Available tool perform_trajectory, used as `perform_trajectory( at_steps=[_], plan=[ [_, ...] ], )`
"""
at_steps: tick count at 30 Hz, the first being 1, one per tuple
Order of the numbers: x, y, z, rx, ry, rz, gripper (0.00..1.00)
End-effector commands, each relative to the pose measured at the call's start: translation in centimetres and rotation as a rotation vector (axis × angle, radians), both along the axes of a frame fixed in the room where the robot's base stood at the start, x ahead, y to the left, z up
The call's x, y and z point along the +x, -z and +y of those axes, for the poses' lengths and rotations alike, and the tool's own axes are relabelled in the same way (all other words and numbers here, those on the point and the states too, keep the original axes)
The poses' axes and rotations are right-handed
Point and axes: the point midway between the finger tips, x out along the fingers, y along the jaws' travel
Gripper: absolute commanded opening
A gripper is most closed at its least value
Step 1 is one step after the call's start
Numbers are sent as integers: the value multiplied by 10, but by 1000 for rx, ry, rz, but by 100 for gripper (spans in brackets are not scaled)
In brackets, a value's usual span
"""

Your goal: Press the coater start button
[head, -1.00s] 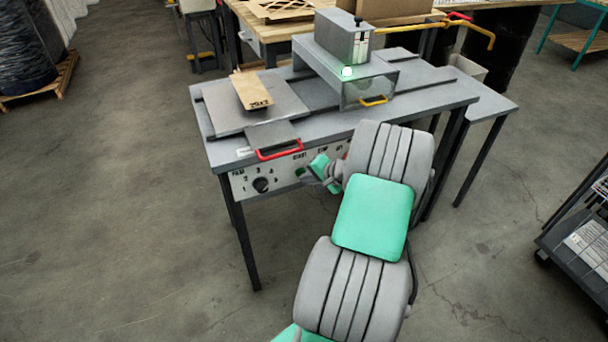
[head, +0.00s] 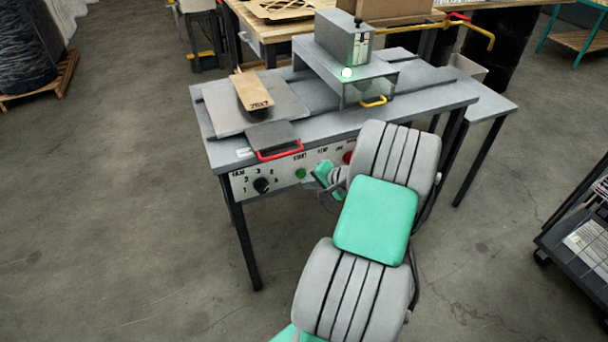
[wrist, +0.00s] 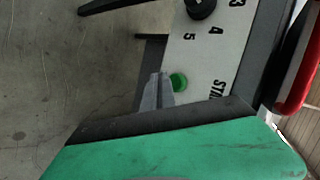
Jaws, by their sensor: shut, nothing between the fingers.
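The green start button (head: 300,174) sits on the white front panel of the coater table, under the label START, right of the black dial (head: 261,185). It also shows in the wrist view (wrist: 179,82). My gripper (wrist: 158,92) is shut and empty, its fingertips beside the green button in the wrist view. In the head view my arm's green wrist part is just right of the button, and the fingers are mostly hidden there. I cannot tell whether the fingertips touch the panel.
A red handle (head: 279,151) juts out above the panel. A flat labelled box (head: 251,90) lies on the plate on the table. A dark cart (head: 580,235) stands at right.

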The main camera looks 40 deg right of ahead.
Motion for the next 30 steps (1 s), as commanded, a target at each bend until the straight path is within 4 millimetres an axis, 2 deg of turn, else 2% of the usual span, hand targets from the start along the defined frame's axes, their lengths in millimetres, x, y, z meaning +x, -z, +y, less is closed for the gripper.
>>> perform_trajectory(
  at_steps=[13,30],
  plan=[
    [-41,-2,12,2,1,0,0],
    [-44,0,13,0,0,0,0]
  ],
)
